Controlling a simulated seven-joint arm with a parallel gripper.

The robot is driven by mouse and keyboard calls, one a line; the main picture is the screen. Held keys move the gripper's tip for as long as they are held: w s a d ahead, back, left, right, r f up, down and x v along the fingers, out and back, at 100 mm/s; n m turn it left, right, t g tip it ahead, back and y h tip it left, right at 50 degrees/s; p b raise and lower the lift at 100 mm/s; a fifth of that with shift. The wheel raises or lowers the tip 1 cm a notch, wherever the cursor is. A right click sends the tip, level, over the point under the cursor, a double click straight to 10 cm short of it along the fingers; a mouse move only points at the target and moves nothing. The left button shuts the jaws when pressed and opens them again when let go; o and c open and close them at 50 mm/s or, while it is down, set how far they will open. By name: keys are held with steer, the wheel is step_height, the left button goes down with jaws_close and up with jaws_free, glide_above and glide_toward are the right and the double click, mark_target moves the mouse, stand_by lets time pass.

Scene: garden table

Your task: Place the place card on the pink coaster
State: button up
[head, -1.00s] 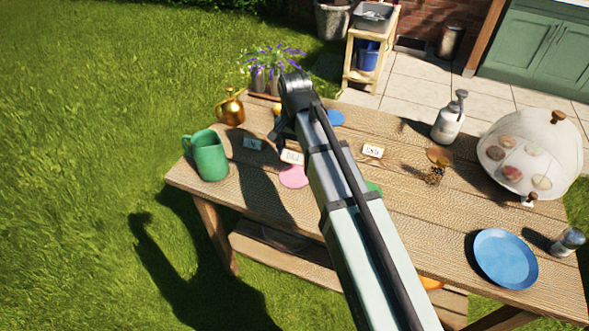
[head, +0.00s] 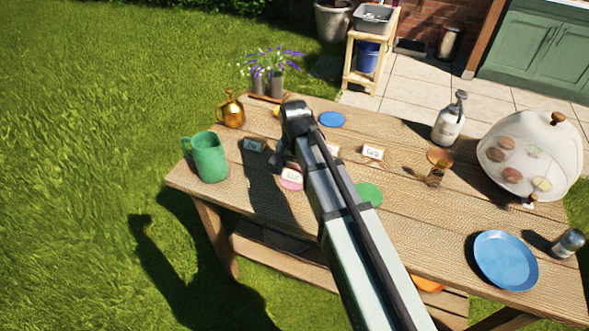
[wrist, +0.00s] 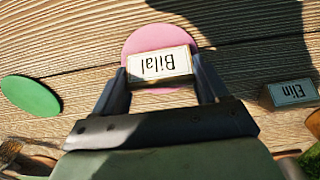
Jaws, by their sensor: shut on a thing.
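The place card (wrist: 160,66), white-faced and marked "Bilal", is between the two fingers of my gripper (wrist: 160,70), which is shut on it. The card also shows in the head view (head: 291,174) at the end of my arm. The pink coaster (wrist: 155,38) lies on the table under the card, with its rim showing beyond the card and a strip on the near side. It also shows in the head view (head: 291,185), partly covered. I cannot tell whether the card touches the coaster or is just above it.
A card marked "Elin" (wrist: 292,92) stands beside the gripper; another card (head: 373,152) stands to the right. A green coaster (head: 368,194), blue coaster (head: 332,119), green mug (head: 209,157), brass can (head: 231,110) and blue plate (head: 505,261) are on the table (head: 440,225).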

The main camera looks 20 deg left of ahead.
steer(key=shift+f, duration=0.1)
steer(key=o, duration=1)
steer(key=shift+o, duration=0.2)
step_height(320, 180, up, 12)
